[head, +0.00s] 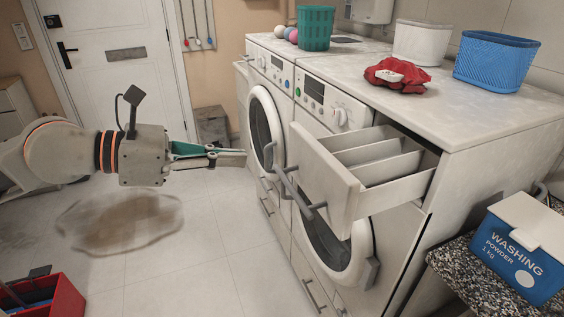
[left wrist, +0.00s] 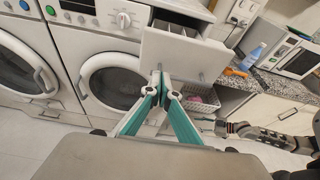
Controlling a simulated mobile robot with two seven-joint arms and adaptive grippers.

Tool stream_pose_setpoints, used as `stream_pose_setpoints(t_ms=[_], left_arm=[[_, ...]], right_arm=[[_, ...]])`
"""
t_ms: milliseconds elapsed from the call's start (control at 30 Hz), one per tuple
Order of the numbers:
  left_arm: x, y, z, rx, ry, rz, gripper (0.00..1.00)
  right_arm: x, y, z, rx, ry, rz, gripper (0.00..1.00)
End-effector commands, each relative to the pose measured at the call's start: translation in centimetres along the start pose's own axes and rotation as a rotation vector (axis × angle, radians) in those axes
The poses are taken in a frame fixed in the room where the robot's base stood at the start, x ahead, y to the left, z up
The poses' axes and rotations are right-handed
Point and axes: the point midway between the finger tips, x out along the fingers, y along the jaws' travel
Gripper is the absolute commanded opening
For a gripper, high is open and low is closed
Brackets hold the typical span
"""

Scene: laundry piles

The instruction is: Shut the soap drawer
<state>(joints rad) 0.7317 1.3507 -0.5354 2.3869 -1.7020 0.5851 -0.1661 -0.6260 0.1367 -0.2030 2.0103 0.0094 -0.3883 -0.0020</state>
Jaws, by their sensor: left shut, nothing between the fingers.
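The soap drawer (head: 328,178) of the nearer washing machine is pulled far out, its several compartments showing from above. A grey bar handle (head: 292,190) runs across its front. My left gripper (head: 242,157) is shut and empty, to the left of the drawer front in the head view, with a gap between. In the left wrist view the closed fingertips (left wrist: 160,72) point toward the white drawer front (left wrist: 185,52) and overlap its lower left part. My right arm shows at the right of the left wrist view; its gripper (left wrist: 226,128) is too small to judge.
A red cloth with a soap bar (head: 396,76), a white basket (head: 422,42) and a blue basket (head: 497,61) stand on the machine top. A washing powder box (head: 520,245) sits on the speckled counter at right.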

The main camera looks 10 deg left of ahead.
Motion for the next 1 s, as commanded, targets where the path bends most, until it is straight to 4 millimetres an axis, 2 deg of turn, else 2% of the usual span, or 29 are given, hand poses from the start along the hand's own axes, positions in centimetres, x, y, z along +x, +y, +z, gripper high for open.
stream_pose_setpoints(t_ms=[133,267,800,1000], left_arm=[[-0.1,0.4,-0.1,0.028,0.018,0.018,0.0],[0.8,0.4,0.1,0.027,0.013,0.016,0.0],[8.2,0.5,0.0,0.023,0.013,0.015,0.0],[9.5,0.6,-0.2,0.025,0.015,0.017,0.0]], right_arm=[[0.0,0.0,0.0,-0.001,0.0,0.0,0.4],[-0.2,0.1,-0.2,-0.001,0.001,0.001,0.4],[-0.9,-0.1,-0.1,0.009,-0.009,-0.006,0.4],[-0.8,-0.3,0.0,0.01,-0.011,-0.01,0.4]])
